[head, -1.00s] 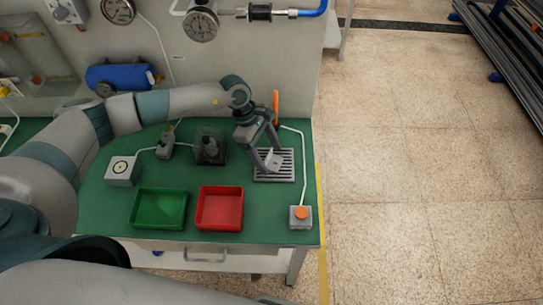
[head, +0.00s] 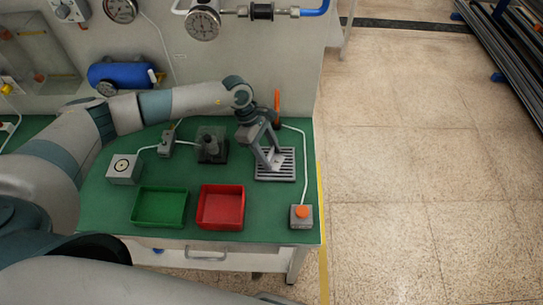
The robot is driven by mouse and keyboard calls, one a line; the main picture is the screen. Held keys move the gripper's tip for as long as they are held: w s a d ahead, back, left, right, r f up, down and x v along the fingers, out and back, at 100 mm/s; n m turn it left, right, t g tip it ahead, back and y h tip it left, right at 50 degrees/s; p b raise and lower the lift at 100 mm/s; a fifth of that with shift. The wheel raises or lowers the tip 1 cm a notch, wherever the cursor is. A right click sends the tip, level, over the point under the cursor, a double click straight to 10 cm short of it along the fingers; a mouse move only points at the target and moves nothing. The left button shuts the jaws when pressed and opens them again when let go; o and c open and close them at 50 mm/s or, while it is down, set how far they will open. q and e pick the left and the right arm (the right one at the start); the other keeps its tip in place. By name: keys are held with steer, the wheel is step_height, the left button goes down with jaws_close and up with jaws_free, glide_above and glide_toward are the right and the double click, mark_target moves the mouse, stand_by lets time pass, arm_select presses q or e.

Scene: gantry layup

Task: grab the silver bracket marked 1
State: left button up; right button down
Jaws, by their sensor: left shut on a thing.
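My left gripper (head: 271,163) reaches in from the left and points down over the slotted grey tray (head: 276,176) at the right of the green bench. Its fingers are closed on a small silver bracket (head: 273,158), mostly hidden between them. I cannot read a mark on the bracket at this size. I cannot tell whether the bracket still touches the tray. My right gripper is not in view.
A green bin (head: 160,207) and a red bin (head: 221,207) stand at the bench's front. An orange-button box (head: 301,216) sits at the front right corner. A dark fixture (head: 211,145) and a grey box (head: 124,169) stand left of the gripper.

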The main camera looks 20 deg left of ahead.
mark_target(270, 153)
arm_select(q)
steer(key=shift+r, duration=0.1)
step_height(270, 153, up, 7)
steer(key=p, duration=0.2)
steer(key=shift+r+p, duration=0.2)
steer(key=shift+p, duration=0.2)
steer(key=s+d, duration=0.2)
steer(key=s, duration=0.6)
steer(key=s+d, duration=0.3)
steer(key=s, duration=0.6)
steer(key=shift+s+f, duration=0.15)
steer(key=shift+f, duration=0.15)
steer(key=shift+f, duration=0.1)
